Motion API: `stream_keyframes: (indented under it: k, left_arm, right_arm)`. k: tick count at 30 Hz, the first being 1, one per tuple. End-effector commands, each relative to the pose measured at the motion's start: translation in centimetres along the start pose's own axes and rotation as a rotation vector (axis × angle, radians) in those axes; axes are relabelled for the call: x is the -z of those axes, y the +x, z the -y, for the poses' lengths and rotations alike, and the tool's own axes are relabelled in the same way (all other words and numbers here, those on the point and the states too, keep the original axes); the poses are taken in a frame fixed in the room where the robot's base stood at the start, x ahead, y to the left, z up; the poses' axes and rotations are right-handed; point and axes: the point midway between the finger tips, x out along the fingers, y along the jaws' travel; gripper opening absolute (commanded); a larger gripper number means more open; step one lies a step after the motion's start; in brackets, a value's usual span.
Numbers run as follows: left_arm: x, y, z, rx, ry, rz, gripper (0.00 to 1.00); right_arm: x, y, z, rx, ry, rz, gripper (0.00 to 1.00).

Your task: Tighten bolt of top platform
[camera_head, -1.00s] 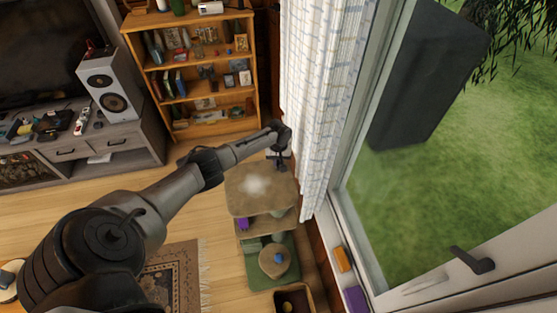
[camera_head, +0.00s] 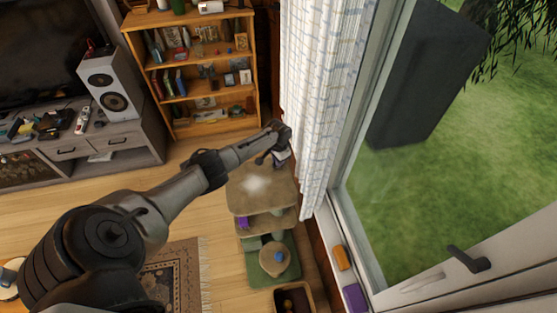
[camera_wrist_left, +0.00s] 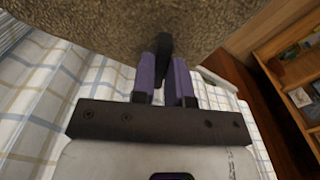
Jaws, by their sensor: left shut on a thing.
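The cat tree's top platform (camera_head: 262,193) is a tan, carpeted square below the window-side curtain in the head view. My left gripper (camera_wrist_left: 165,72), with purple fingers, is at the platform's far right edge. In the left wrist view the fuzzy platform (camera_wrist_left: 120,22) fills the top of the picture. The fingers are shut on a slim black piece (camera_wrist_left: 164,48), apparently the bolt, which runs up against the platform. Its far end and any thread are hidden. In the head view the wrist hides the grip. My right gripper is not in view.
A white checked curtain (camera_head: 312,90) hangs right beside the gripper. A wooden bookshelf (camera_head: 195,75) stands behind. Lower cat tree platforms (camera_head: 276,260) and a dark box (camera_head: 293,299) lie nearer. Open wooden floor (camera_head: 212,215) is to the left.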

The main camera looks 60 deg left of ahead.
Motion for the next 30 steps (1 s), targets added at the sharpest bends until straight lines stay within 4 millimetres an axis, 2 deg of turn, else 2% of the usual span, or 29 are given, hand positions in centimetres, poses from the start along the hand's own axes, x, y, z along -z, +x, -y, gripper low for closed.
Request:
stream_keyframes:
  k: [30]
  left_arm:
    - [0.1,0.1,0.0,0.001,0.965,-0.002,0.00]
  right_arm:
    - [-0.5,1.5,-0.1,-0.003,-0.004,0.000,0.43]
